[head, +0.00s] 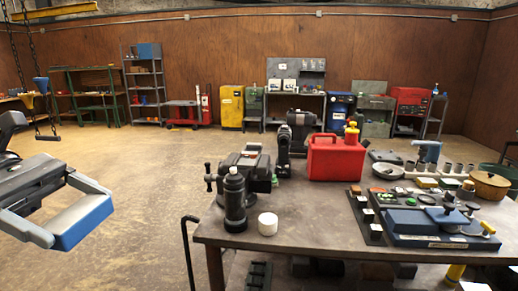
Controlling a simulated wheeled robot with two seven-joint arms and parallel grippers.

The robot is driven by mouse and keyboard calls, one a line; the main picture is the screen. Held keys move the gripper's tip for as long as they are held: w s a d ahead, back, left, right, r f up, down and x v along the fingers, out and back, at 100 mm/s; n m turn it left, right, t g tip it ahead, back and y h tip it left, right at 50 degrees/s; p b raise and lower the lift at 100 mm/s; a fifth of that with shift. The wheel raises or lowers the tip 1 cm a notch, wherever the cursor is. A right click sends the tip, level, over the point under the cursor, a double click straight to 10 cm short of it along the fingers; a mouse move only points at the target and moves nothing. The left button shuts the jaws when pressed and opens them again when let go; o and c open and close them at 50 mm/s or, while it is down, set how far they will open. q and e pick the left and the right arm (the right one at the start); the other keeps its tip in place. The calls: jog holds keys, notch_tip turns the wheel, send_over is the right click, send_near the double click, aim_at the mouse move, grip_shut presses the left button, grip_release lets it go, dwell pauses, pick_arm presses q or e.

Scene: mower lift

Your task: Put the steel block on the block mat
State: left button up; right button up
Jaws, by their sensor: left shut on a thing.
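My left gripper (80,212) comes in at the left edge, over the open floor and left of the workbench. It is shut on a block with a greyish top and a blue side face, which looks like the steel block (83,223). The block is in the air between the two fingertips, slightly tilted in the picture, and apart from the bench. I cannot make out the block mat for certain; a dark board (377,238) with blue pieces lies at the bench's front right. My right gripper is not in view.
The workbench (310,229) holds a dark bottle (235,200), a white cup (268,223), a black vise-like tool (245,168), a red can (336,158) and a brown pot (489,186). Its front middle is bare. A chain (20,70) hangs at far left. Open floor lies left.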

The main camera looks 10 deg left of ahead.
pick_arm(q)
jog(key=shift+d+f, duration=0.25)
jog(key=shift+f, duration=0.15)
jog(key=w+d+f+n+t+y, duration=0.1)
jog(key=w+d+f+n+t, duration=0.1)
jog(key=f, duration=0.8)
jog(key=w+d+f+n+t, duration=0.2)
jog(key=w+d+f, duration=0.2)
jog(key=f, duration=0.5)
jog(key=w+d+f+n+t+y, duration=0.1)
jog(key=w+d+f+n+t, duration=0.1)
jog(key=w+f, duration=0.4)
jog(key=shift+w+d+f+t+y, duration=0.4)
jog(key=shift+d+f, duration=0.7)
jog(key=shift+f, duration=1.25)
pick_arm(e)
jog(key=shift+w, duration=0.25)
